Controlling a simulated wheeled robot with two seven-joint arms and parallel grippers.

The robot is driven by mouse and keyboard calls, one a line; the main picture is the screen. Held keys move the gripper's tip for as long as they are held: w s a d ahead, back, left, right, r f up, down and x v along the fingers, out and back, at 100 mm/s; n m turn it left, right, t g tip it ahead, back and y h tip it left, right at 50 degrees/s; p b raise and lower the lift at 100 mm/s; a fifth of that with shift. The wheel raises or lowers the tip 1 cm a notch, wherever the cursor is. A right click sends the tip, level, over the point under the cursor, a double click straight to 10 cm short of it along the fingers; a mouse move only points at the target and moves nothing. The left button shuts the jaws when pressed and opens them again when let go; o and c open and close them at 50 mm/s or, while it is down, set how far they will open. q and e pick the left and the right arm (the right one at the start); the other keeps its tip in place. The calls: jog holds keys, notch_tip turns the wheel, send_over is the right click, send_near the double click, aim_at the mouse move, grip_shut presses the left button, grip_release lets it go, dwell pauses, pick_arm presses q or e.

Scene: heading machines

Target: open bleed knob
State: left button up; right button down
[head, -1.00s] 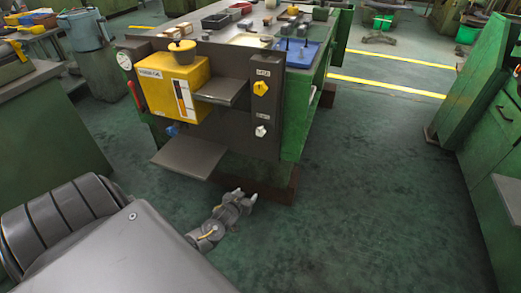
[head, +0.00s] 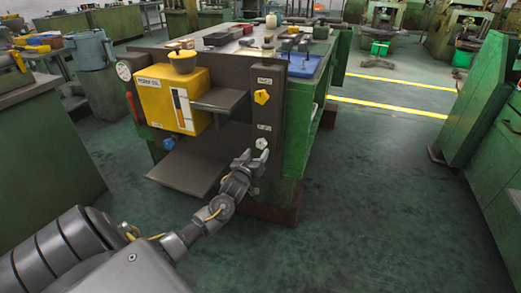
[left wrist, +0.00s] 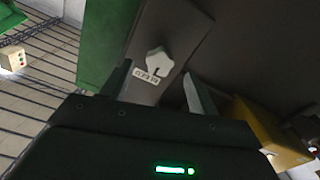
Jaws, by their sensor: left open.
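A white lobed knob (head: 261,143) sits low on the dark upright panel at the front of the green machine, with a small label above it. It also shows in the left wrist view (left wrist: 159,62), ahead of and between the two fingers, with its label (left wrist: 146,76) beside it. I take it as the bleed knob; the label is too small to read surely. My left gripper (head: 249,163) is open and empty, just below the white knob in the head view and apart from it. In the left wrist view the gripper's fingers (left wrist: 157,82) stand apart. My right gripper is out of view.
A yellow knob (head: 261,97) sits higher on the same panel. To its left are a yellow oil box (head: 160,100), a small grey shelf (head: 219,101) and a lower grey plate (head: 188,168). Floor right of the machine is clear.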

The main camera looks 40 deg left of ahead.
aim_at(259, 146)
pick_arm(q)
jog(key=x, duration=0.4)
jog(key=shift+w+a+f, duration=0.1)
jog(key=shift+w, duration=0.25)
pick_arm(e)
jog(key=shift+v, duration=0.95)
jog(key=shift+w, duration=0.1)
pick_arm(q)
jog(key=c, duration=1)
